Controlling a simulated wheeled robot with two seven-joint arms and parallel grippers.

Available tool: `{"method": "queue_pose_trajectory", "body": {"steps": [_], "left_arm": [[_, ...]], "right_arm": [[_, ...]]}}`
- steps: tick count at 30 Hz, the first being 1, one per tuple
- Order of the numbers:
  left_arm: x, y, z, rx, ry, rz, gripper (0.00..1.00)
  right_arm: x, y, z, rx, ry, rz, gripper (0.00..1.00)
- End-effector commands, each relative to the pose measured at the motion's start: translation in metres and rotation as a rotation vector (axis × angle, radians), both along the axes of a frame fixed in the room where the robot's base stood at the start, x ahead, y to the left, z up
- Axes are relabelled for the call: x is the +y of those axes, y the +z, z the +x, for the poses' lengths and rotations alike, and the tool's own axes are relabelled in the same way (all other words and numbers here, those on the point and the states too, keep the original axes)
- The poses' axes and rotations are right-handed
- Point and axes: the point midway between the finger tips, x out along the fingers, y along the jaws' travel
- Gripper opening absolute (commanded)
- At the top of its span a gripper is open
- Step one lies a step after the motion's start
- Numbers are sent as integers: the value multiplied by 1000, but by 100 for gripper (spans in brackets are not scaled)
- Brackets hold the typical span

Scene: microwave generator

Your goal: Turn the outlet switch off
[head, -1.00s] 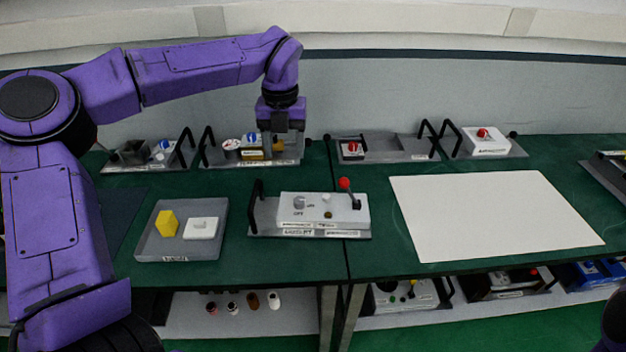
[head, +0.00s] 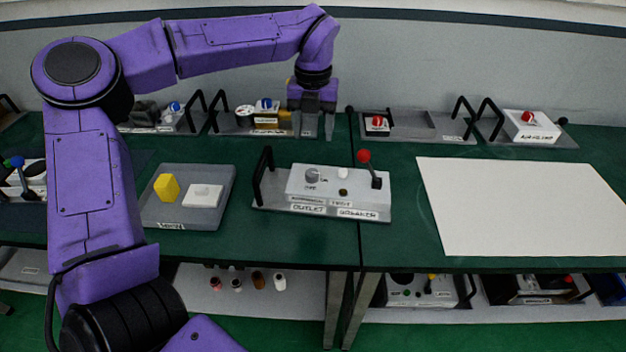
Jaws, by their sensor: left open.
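A white box with a grey knob (head: 312,175) stands on a grey tray (head: 270,203) in the middle of the table. Small ON and OFF marks are beside the knob, but its setting is too small to read surely. Labels on the front read OUTLET (head: 308,208) and BREAKER. A lever with a red ball (head: 364,156) stands upright at the box's right end. My left gripper (head: 313,132) points down, open and empty, apart from the box; in the picture it is above the knob. My right gripper is out of view.
A black handle (head: 262,172) rises at the tray's left end. A grey tray with a yellow block (head: 167,187) and a white piece lies to the left. A white sheet (head: 525,205) lies to the right. Several devices with black handles line the back.

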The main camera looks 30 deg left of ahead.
Motion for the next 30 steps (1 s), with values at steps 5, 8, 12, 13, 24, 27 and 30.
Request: {"method": "queue_pose_trajectory", "body": {"steps": [5,8,12,13,24,27,30], "left_arm": [[1,-22,-1,1,2,0,61],[1,-34,-1,4,0,0,61],[1,-65,-2,5,1,0,61],[1,-72,-2,5,1,0,61],[1,-120,-1,0,2,-1,61],[1,-121,-1,-1,3,0,61],[1,-121,-1,-1,2,0,61]], "right_arm": [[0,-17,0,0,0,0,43],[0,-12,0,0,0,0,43],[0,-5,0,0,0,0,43],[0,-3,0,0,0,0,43],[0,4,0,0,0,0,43],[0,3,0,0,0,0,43],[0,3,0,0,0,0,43]]}}
